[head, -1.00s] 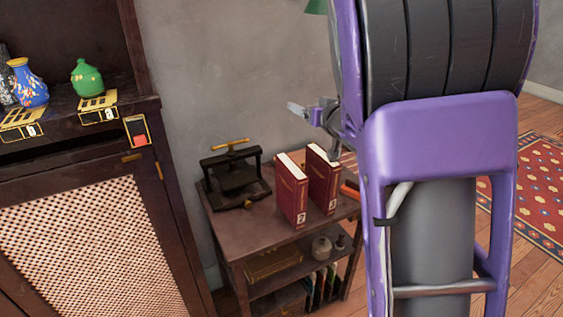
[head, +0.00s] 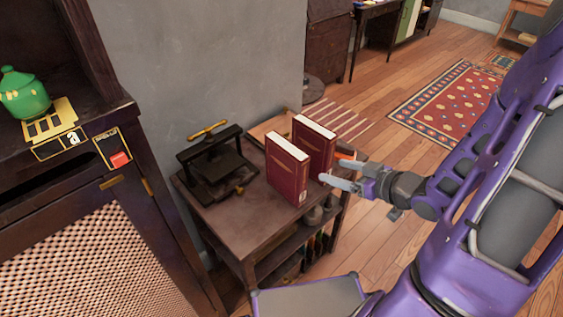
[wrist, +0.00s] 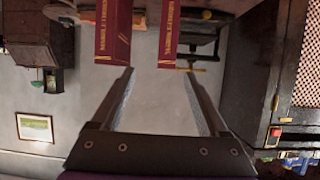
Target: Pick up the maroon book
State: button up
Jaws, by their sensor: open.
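Two maroon books stand upright side by side on a small dark wooden table (head: 235,232). In the head view, the nearer book (head: 287,172) is at the left and the other book (head: 316,144) is just behind it at the right. My gripper (head: 325,180) is at the right of the books, its fingers pointing left towards them. In the wrist view, my gripper (wrist: 160,72) is open with nothing between its fingers. The spines of one book (wrist: 112,32) and the other book (wrist: 181,32) show beyond the fingertips, at the top of the picture.
A black press (head: 215,165) with a brass handle stands on the table left of the books. A dark cabinet (head: 150,215) with a green pot (head: 24,95) is at the left. A grey wall (head: 180,70) is behind. Open wooden floor (head: 375,125) lies beyond the table.

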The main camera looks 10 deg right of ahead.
aim_at(306, 163)
jog(key=x, duration=0.7)
jog(key=a+x, duration=0.1)
jog(key=x, duration=0.3)
jog(key=shift+a+r+b, duration=0.1)
jog(key=shift+r+b, duration=0.2)
jog(key=shift+x, duration=2.75)
jog(key=shift+a+r, duration=0.15)
grip_shut()
